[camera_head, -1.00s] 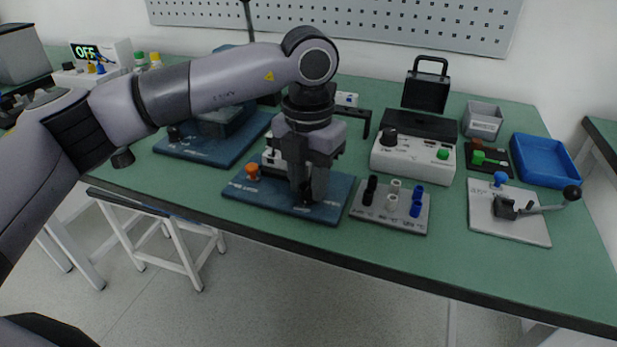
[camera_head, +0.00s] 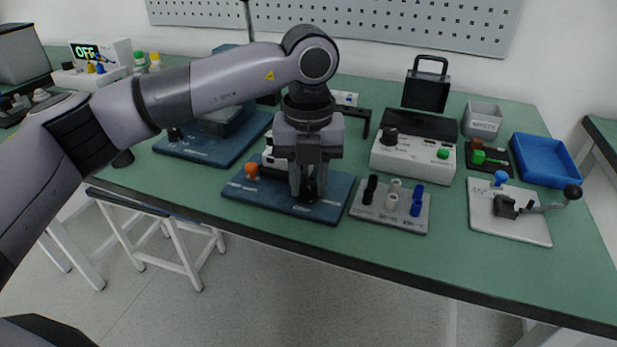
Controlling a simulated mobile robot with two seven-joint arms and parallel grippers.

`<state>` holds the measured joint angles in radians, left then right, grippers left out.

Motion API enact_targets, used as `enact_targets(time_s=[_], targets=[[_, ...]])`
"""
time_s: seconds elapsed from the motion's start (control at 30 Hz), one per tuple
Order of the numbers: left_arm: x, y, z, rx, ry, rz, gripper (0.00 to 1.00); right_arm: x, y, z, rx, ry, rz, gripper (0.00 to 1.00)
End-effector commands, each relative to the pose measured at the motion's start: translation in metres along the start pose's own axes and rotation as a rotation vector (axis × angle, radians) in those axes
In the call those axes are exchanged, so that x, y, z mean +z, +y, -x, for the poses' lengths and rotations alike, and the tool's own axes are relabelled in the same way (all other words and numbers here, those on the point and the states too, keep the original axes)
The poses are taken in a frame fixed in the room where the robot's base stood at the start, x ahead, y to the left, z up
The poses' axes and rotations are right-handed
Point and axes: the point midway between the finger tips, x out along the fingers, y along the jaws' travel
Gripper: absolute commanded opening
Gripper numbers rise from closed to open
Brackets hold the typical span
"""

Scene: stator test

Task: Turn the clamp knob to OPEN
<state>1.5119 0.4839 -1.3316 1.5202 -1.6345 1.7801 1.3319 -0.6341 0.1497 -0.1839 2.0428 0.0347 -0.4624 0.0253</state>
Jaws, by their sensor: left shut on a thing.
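The clamp knob (camera_head: 309,192) is a small black knob on the front right part of a dark blue base plate (camera_head: 262,200). My left gripper (camera_head: 307,188) points straight down over it and is shut on it. The fingers hide part of the knob, and the lettering on the plate by it is too small to read. An orange knob (camera_head: 251,170) stands at the left of the same plate. My right gripper is not in view.
A grey rack (camera_head: 400,222) with black, white and blue pegs stands just right of the plate. A white box with a dial (camera_head: 412,160), a blue tray (camera_head: 545,160) and a lever fixture (camera_head: 508,225) are further right. The table's front edge is close.

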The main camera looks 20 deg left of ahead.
Motion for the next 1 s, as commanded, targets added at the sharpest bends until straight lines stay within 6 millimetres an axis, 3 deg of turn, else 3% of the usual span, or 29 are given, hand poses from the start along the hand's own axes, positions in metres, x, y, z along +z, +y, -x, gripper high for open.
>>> enact_targets(time_s=[1.0], targets=[[0.0013,-0.0002,0.0021,-0.003,-0.003,0.902,0.01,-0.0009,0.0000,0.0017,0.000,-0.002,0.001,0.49]])
